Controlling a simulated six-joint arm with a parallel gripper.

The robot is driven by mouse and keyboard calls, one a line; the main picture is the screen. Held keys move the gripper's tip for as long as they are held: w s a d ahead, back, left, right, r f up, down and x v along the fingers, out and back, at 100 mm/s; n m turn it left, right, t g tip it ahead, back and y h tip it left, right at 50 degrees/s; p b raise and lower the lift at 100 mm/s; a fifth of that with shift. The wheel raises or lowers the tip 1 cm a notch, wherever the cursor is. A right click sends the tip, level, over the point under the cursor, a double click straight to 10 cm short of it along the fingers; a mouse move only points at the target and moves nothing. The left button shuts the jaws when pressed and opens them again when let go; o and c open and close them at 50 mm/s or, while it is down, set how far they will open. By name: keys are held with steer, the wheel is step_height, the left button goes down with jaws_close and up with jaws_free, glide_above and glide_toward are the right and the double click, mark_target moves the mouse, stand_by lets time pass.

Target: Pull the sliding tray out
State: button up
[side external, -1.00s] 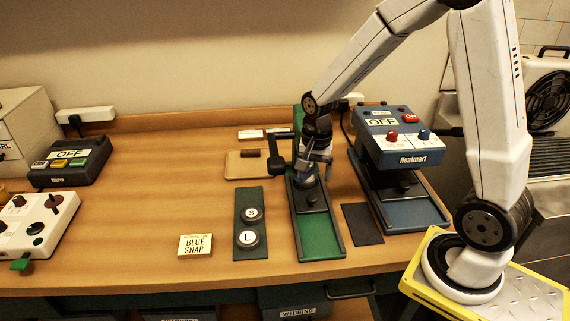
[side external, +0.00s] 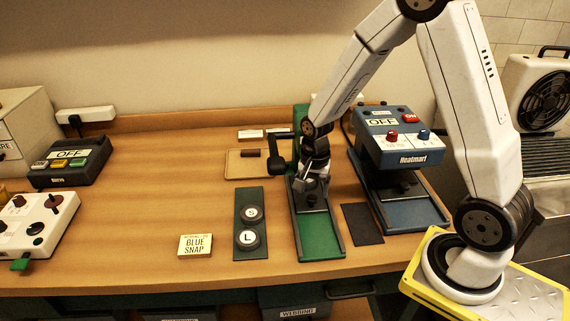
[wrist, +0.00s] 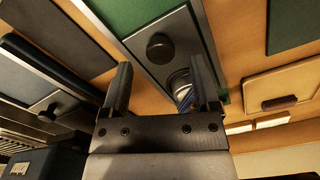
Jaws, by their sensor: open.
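The green press (side external: 320,240) stands in the middle of the bench, with a long metal-edged track running toward the front. Its sliding tray is a grey plate with a black round knob (side external: 311,200), and the front part of the track shows bare green. In the wrist view the grey plate (wrist: 182,32) and its black knob (wrist: 160,48) lie just beyond my fingertips. A round metal piece with blue and white in it (wrist: 181,86) sits between my fingers, partly hidden by the right one. My gripper (wrist: 162,78) is open above the plate; contact cannot be told.
The blue Heatmart press (side external: 392,140) stands close on the right, with a dark pad (side external: 362,224) between. A green plate with S and L discs (side external: 248,225) lies left. The black lever (side external: 281,160) of the green press juts left.

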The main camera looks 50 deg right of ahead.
steer(key=shift+f, duration=1.2)
jaws_close()
stand_by(0.7)
